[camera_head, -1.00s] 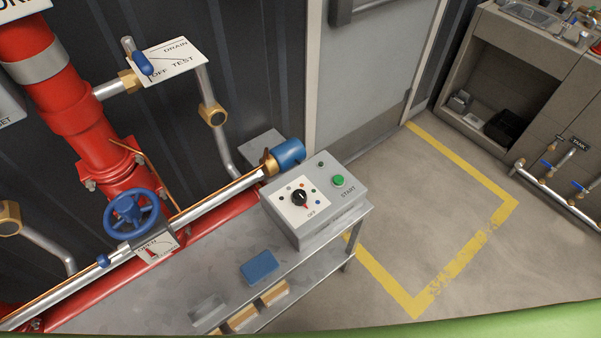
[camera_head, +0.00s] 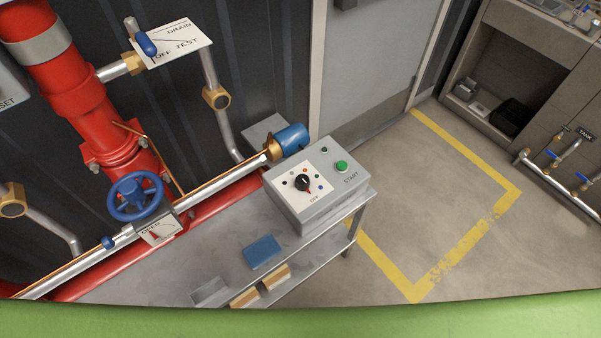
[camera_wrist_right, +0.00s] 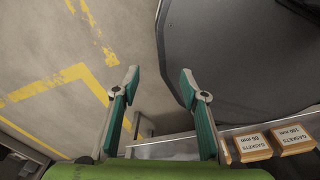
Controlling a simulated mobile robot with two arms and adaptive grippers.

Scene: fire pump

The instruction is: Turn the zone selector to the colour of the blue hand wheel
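The blue hand wheel (camera_head: 135,196) sits on the pipe at the left of the head view, above a plate marked OPEN. The zone selector (camera_head: 303,183) is a black knob on the white plate of the grey control box (camera_head: 325,207). Small coloured dots ring the knob, and OFF is printed below it. A green START button (camera_head: 341,167) is to its right. My right gripper (camera_wrist_right: 160,82) shows in the right wrist view with its two fingers apart and nothing between them. It is away from the selector, which that view does not show. My left gripper is not in view.
Red pipes (camera_head: 90,110) run along the left wall. Yellow lines (camera_head: 470,235) mark clear floor at the right.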

